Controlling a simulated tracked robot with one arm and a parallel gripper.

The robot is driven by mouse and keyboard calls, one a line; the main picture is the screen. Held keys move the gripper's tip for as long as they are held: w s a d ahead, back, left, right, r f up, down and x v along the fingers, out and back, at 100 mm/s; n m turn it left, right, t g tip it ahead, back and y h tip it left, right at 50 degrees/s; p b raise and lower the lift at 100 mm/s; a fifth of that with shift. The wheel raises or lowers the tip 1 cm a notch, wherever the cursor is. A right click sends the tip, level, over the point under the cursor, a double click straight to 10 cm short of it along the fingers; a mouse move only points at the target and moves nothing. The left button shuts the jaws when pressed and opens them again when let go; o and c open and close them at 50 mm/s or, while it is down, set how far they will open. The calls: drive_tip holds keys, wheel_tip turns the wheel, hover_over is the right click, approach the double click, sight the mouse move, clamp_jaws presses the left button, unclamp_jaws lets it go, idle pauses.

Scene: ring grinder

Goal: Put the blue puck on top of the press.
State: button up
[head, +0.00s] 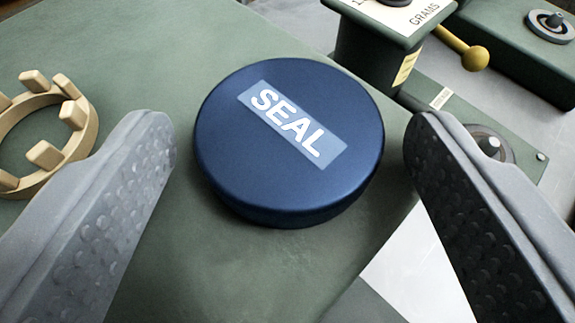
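The blue puck (240,165) is a round, dark blue disc with a lighter label reading "SEAL" on its top. It lies flat on a green surface (130,60) in the middle of the head view. My gripper (290,140) is open, with one grey finger to the left of the puck and one to the right. Visible gaps separate both fingers from the puck. A dark green device (375,60) with a plate marked "GRAMS" and a yellow-knobbed lever stands at the upper right, cut off by the frame; I cannot tell for sure whether it is the press.
A tan ring with upright pegs (85,140) lies at the left, close to my left finger. A yellow ball knob (475,58) sticks out at the upper right. Another green block with a grey ring (550,27) is in the corner. The green surface ends at the lower right.

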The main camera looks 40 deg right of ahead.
drive_tip(key=shift+r+p, duration=0.2)
drive_tip(key=shift+p, duration=0.1)
drive_tip(key=v, duration=1.2)
drive_tip(key=shift+f+b, duration=0.2)
drive_tip(key=shift+b, duration=0.25)
drive_tip(key=shift+r, duration=0.1)
drive_tip(key=s+d+r+n+t+y, duration=0.2)
drive_tip(key=s+r, duration=0.3)
drive_tip(key=r, duration=0.7)
drive_tip(key=s+d+r+n+t+y, duration=0.2)
drive_tip(key=s+d+r+n+y, duration=0.2)
drive_tip(key=r, duration=0.7)
drive_tip(key=s+d+r+n+t+y, duration=0.2)
drive_tip(key=s+r, duration=0.4)
drive_tip(key=r, duration=0.6)
drive_tip(key=shift+d+r+n+y, duration=0.35)
drive_tip(key=shift+d+n+y, duration=0.15)
drive_tip(key=shift+d+y, duration=0.3)
drive_tip(key=shift+d, duration=0.1)
